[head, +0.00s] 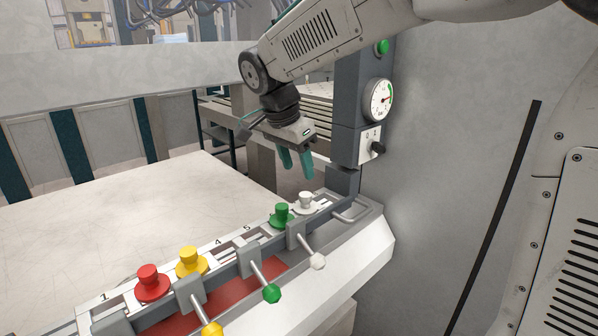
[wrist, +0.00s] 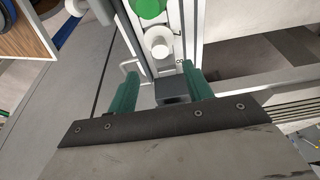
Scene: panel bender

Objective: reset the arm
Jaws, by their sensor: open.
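My gripper (head: 296,164) has two teal fingers and hangs from my arm in the head view, above the far right end of the control rail. The fingers are spread apart with nothing between them. In the wrist view my gripper (wrist: 158,95) shows its two fingers to either side of the rail's end. A white knob (head: 306,202) lies just below and to the right of the fingertips, apart from them. It also shows in the wrist view (wrist: 159,45), beyond the fingertips, with the green knob (wrist: 150,8) past it.
The rail carries red (head: 152,281), yellow (head: 191,261) and green (head: 281,214) knobs, with ball-ended levers along its front. A dark post with a gauge (head: 379,100) and a rotary switch (head: 376,149) stands close right of my gripper. A pale sheet (head: 130,215) lies left.

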